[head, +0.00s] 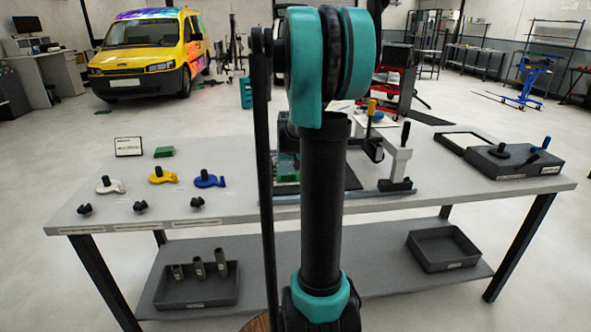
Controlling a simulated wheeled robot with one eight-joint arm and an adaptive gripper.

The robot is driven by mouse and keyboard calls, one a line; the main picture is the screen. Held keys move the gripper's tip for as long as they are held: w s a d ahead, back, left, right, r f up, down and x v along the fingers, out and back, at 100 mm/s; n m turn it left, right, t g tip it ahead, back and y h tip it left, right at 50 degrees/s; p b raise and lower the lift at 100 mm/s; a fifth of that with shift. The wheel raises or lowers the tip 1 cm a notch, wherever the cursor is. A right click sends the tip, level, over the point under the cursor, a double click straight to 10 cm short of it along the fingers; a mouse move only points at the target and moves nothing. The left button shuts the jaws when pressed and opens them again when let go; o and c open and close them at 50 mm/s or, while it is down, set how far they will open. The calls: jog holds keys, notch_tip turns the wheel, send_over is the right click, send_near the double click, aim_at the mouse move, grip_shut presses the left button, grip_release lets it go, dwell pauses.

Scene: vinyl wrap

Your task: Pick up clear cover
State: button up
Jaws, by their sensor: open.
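I cannot make out a clear cover for certain in the head view. A flat dark-rimmed frame or tray (452,140) lies at the right back of the table; whether anything transparent lies in it is too small to tell. My upright arm fills the middle of the view and hides part of the table behind it. My gripper cannot be made out; dark and teal parts show just left of the arm above a dark mat (352,178), and their identity is unclear.
The grey table (235,200) holds white (110,185), yellow (162,175) and blue (208,180) tools at left. A clamp-like stand (397,165) is right of my arm. Trays (445,250) rest on the lower shelf.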

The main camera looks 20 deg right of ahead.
jog(key=c, duration=1)
jog(key=shift+r, duration=0.1)
jog(key=shift+c, duration=0.2)
